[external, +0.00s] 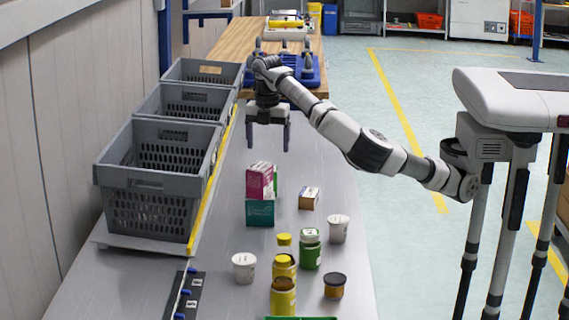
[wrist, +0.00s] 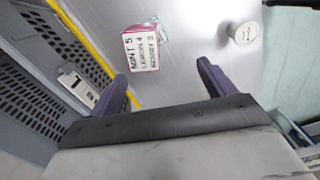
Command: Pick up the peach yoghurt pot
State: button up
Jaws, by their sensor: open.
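Two white pots stand upright on the grey table in the external view: one (external: 244,267) at the front left and one (external: 339,228) at the right. Their labels are too small to read, so I cannot tell which is peach yoghurt. One white pot (wrist: 243,33) shows in the wrist view, at the upper right beyond the right finger; I cannot tell which of the two it is. My gripper (external: 268,145) points down, open and empty, raised above the table. In the wrist view, its two fingers (wrist: 163,70) are wide apart with bare table between them.
A pink-and-white box (external: 261,181) stands on a teal box (external: 260,212). A small brown box (external: 309,202), a green jar (external: 310,254), yellow jars (external: 284,297) and a dark-lidded jar (external: 334,291) stand nearby. Grey crates (external: 157,200) line the left side.

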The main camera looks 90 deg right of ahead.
jog(key=s+a+f+n+b, duration=0.4)
jog(key=s+a+n, duration=0.2)
jog(key=s, duration=0.5)
jog(key=n+b, duration=0.2)
jog(key=n, duration=0.2)
send_over(339, 219)
notch_tip(339, 219, down, 3)
notch_tip(339, 219, down, 8)
jog(key=shift+d+r, duration=0.1)
jog(key=shift+d, duration=0.05)
jog(key=shift+f+p, duration=0.45)
jog(key=shift+f, duration=2.35)
jog(key=shift+c, duration=0.2)
jog(key=c, duration=1.1)
jog(key=shift+r, duration=0.15)
